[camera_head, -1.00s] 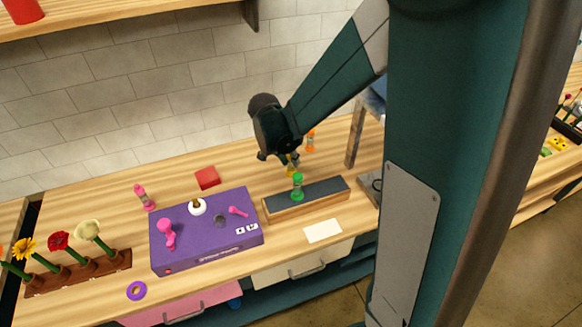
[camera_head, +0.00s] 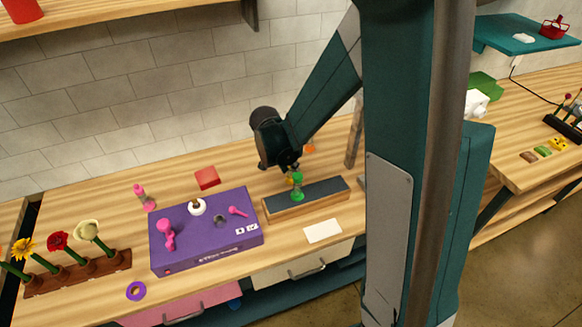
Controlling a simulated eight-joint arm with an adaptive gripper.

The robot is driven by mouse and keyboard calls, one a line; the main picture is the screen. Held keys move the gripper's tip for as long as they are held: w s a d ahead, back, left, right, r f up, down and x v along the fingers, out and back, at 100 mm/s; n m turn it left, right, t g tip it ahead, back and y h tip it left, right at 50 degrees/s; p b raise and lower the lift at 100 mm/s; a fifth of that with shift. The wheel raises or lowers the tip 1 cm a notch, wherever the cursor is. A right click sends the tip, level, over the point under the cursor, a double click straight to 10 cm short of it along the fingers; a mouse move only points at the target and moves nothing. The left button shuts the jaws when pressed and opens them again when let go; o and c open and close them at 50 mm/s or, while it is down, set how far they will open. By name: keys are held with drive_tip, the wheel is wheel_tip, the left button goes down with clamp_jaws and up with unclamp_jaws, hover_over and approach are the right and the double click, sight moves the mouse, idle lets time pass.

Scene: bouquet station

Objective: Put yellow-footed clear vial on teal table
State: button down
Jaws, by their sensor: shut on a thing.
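The yellow-footed clear vial (camera_head: 290,181) is at the tip of my gripper (camera_head: 292,171), just behind the green-footed vial in the head view. Only a little of its yellow shows; the clear part is hard to make out. My gripper points down and is shut on it; the fingers are small and partly hidden. I cannot tell whether the vial touches the rack below. A teal table top (camera_head: 496,34) shows at the upper right, far from my gripper.
A green-footed vial (camera_head: 298,188) stands on the dark-topped wooden rack (camera_head: 305,204), close to my gripper. A purple box (camera_head: 205,240) with pink items is left of it. A red item (camera_head: 554,28) and a white item (camera_head: 523,38) lie on the teal top.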

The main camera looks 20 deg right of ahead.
drive_tip(key=shift+f, duration=0.15)
drive_tip(key=c, duration=2.2)
unclamp_jaws()
drive_tip(key=shift+r, duration=0.2)
drive_tip(key=v, duration=1.2)
drive_tip(key=shift+p, duration=0.4)
drive_tip(key=shift+s, duration=0.1)
